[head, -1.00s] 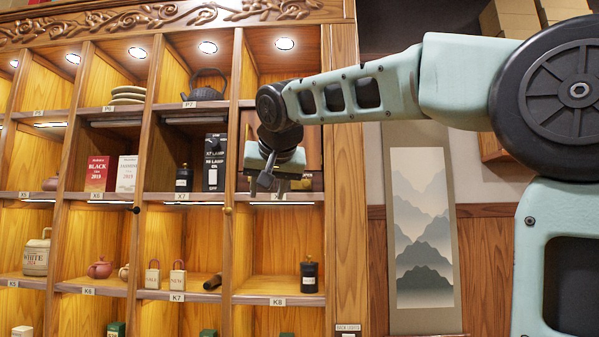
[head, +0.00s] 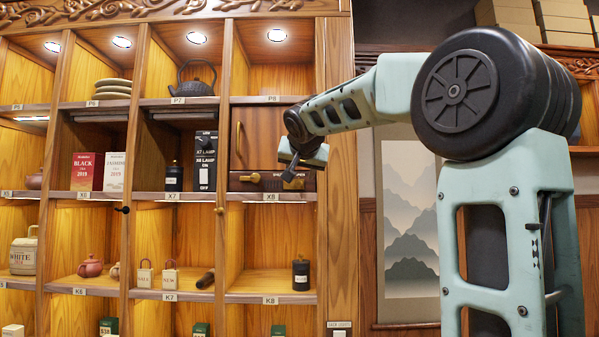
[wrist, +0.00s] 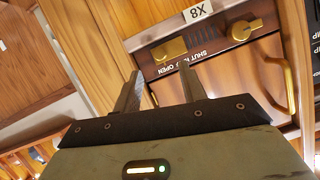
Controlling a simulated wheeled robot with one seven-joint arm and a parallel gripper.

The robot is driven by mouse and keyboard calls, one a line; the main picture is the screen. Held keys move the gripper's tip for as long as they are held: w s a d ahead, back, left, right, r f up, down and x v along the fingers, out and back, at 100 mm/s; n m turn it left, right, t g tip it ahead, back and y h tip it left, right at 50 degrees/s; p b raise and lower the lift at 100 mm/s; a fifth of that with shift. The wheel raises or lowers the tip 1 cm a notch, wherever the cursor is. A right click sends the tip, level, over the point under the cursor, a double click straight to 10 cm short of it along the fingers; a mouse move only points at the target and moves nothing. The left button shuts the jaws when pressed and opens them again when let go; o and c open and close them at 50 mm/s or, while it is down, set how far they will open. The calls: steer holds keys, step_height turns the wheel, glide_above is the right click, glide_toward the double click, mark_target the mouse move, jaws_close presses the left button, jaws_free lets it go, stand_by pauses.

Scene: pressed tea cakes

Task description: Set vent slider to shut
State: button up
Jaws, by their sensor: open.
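The panel under the brown door of compartment X8 carries brass fittings and the words SHUT and OPEN. In the wrist view, where it appears upside down, a brass block (wrist: 170,49), seemingly the vent slider, sits left of the lettering. A brass turn knob (wrist: 244,28) sits to its right. Which word the slider points to is not clear to me. In the head view the knob (head: 250,178) shows at the panel's left; the slider is small beside my gripper (head: 290,170). In the wrist view my gripper (wrist: 160,76) is open and empty, short of the panel, its fingers towards the slider.
The door's curved brass handle (wrist: 288,86) stands out near the panel. A black lamp box (head: 203,160) and a dark canister (head: 174,177) stand in X7. A black canister (head: 300,273) stands in K8 below. The cabinet's right post (head: 337,200) is close to my arm.

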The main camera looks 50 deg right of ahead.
mark_target(299, 182)
steer(key=shift+p+x, duration=0.95)
steer(key=shift+x, duration=1.8)
